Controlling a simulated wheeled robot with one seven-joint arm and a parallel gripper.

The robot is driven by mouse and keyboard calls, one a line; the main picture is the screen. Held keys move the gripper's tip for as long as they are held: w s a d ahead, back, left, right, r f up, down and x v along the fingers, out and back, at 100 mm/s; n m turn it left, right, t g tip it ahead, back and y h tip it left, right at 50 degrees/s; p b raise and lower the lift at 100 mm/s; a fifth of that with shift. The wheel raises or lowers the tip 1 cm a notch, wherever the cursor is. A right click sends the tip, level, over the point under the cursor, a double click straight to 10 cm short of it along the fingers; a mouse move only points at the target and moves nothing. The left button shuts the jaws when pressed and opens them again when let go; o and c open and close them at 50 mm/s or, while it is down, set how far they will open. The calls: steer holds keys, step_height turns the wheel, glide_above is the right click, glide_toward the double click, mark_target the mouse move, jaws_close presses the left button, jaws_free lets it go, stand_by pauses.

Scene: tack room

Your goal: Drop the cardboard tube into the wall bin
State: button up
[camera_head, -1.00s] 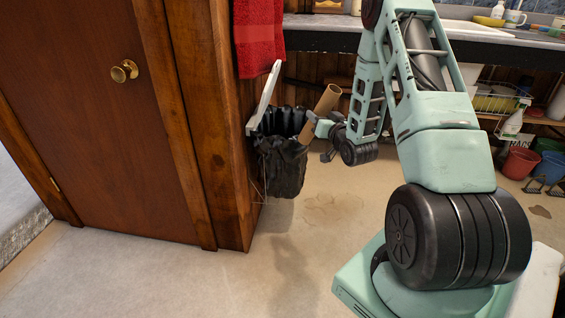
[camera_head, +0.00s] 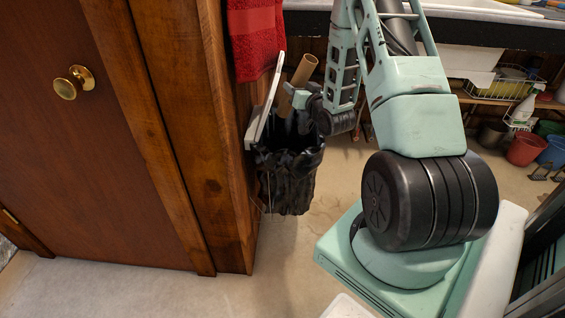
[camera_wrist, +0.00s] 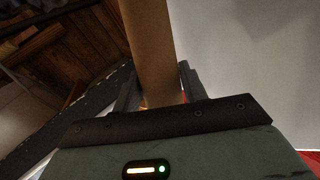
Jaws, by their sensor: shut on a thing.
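The cardboard tube (camera_head: 303,72) is brown and tilted, its upper end leaning right. My gripper (camera_head: 297,98) is shut on it, over the opening of the wall bin. In the wrist view the tube (camera_wrist: 150,45) rises between the two fingers (camera_wrist: 155,88). The wall bin (camera_head: 287,178) has a black bag liner and hangs at the side of the wooden cabinet. Its white lid (camera_head: 263,108) stands raised at the left of the opening.
A red towel (camera_head: 256,38) hangs just above the bin. A wooden door with a brass knob (camera_head: 73,82) is at the left. A counter, a dish rack (camera_head: 505,88) and buckets (camera_head: 525,150) are at the right. The floor below the bin is clear.

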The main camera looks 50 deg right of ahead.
steer(key=shift+w+f, duration=0.15)
steer(key=shift+f, duration=0.2)
step_height(320, 180, down, 5)
steer(key=b, duration=0.4)
steer(key=shift+f, duration=0.15)
steer(key=o, duration=1)
steer(key=shift+o, duration=0.2)
